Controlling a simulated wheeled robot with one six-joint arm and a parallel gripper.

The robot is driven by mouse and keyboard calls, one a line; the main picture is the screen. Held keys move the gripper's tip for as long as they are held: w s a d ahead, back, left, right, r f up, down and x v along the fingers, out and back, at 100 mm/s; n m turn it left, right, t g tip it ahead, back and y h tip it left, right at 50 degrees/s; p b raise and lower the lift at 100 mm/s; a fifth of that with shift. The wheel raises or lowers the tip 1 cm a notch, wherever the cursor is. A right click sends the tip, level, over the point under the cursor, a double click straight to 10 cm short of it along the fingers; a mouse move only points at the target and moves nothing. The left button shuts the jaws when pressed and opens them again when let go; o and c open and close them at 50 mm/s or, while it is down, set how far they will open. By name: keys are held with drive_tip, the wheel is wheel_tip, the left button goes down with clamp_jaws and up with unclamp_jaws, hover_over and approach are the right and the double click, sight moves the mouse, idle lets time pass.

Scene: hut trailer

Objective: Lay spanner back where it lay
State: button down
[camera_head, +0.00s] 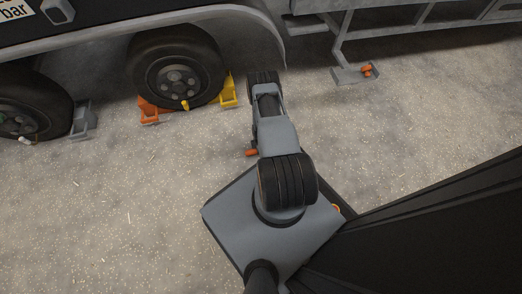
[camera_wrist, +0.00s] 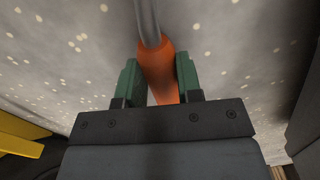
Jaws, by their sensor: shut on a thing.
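In the wrist view, the spanner shows as an orange handle with a grey shaft (camera_wrist: 148,22) running up out of the picture. My gripper (camera_wrist: 157,66) has its two green fingers on either side of the orange handle and is shut on it. The far end of the spanner is out of view. Pale speckled ground lies behind it. In the head view my arm hides the gripper. A small orange piece (camera_head: 251,152) shows beside my arm; I cannot tell whether it is the handle.
A trailer stands along the back, with two wheels. An orange chock (camera_head: 150,112) and a yellow chock (camera_head: 229,92) flank the nearer wheel (camera_head: 177,72). A grey chock (camera_head: 83,121) is by the left wheel. A grey foot plate (camera_head: 347,76) bears an orange item (camera_head: 367,70). Ground at left is clear.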

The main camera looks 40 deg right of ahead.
drive_tip(key=shift+f, duration=0.5)
drive_tip(key=shift+r, duration=0.1)
drive_tip(key=c, duration=0.8)
unclamp_jaws()
